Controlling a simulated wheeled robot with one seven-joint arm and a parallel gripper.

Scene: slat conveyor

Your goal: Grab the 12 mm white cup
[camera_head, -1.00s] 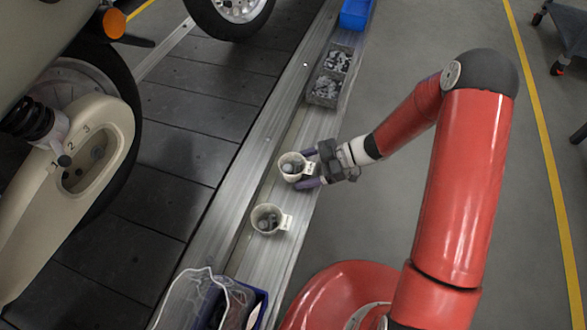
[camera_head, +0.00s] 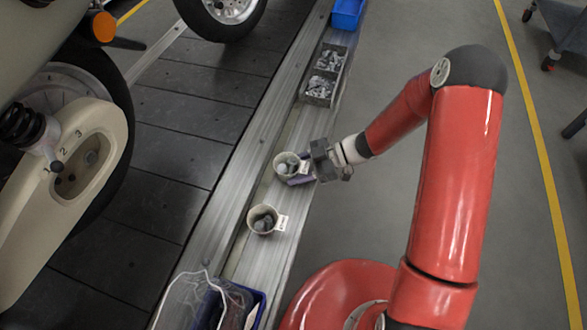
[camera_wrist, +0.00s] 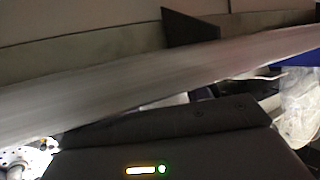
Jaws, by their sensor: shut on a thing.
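Two pale cups with small grey parts inside and white label tabs stand on the metal ledge in the head view. The labels are too small to read, so I cannot tell by them which is the 12 mm cup. My gripper (camera_head: 301,169) is at the far cup (camera_head: 280,174), shut on it from the right, with a purple finger along its near side. The far cup looks upright; part of its wall is hidden by the gripper. The near cup (camera_head: 262,233) stands apart from the gripper. The wrist view shows neither cup clearly.
Grey bins of small parts (camera_head: 304,92) and a blue bin (camera_head: 346,18) lie farther along the ledge (camera_head: 243,262). A blue box with a clear bag (camera_head: 258,300) is at the near end. A vehicle on the slat conveyor (camera_head: 165,170) stands left; open floor lies right.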

